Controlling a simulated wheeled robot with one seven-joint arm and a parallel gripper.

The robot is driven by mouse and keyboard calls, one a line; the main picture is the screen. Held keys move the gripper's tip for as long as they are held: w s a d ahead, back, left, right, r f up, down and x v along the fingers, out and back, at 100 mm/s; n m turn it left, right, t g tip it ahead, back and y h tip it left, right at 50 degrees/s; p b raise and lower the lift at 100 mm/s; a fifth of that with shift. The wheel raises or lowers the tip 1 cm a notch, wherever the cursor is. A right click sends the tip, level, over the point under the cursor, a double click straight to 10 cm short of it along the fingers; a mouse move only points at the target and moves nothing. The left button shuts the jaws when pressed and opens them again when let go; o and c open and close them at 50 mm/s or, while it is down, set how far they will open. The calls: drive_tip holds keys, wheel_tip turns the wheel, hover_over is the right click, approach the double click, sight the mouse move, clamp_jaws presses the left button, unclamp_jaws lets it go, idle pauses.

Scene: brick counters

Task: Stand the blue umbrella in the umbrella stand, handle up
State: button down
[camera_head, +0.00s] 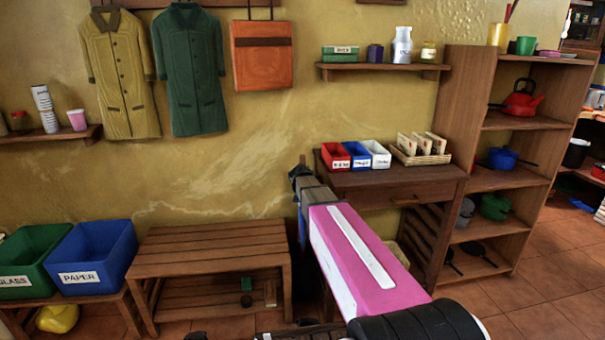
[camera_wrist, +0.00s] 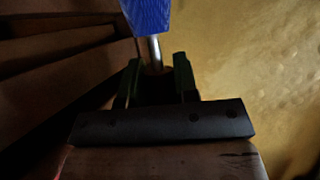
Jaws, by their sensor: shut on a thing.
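My gripper (camera_wrist: 158,72) is shut on the blue umbrella (camera_wrist: 147,14), with its dark fingers either side of the metal shaft. The umbrella's blue canopy runs off the top edge of the wrist view; its handle is hidden there. In the head view, my gripper (camera_head: 299,172) is at the end of my pink and grey arm, in front of the wall between the slatted bench and the desk. A narrow strip of the blue umbrella (camera_head: 302,230) shows below it, left of my arm. I cannot make out the umbrella stand; my arm covers much of the floor there.
A slatted bench (camera_head: 210,243) stands left of my arm, beside blue (camera_head: 93,257) and green (camera_head: 33,258) bins. A desk (camera_head: 390,183) with small boxes is on the right, next to a tall shelf (camera_head: 462,120). Coats hang on the wall. Open tiled floor lies at the lower right.

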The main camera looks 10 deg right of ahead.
drive_tip(key=shift+f, duration=8.6)
drive_tip(key=c, duration=0.8)
unclamp_jaws()
drive_tip(key=v, duration=1)
drive_tip(key=shift+s+a, duration=0.15)
drive_tip(key=shift+s, duration=0.25)
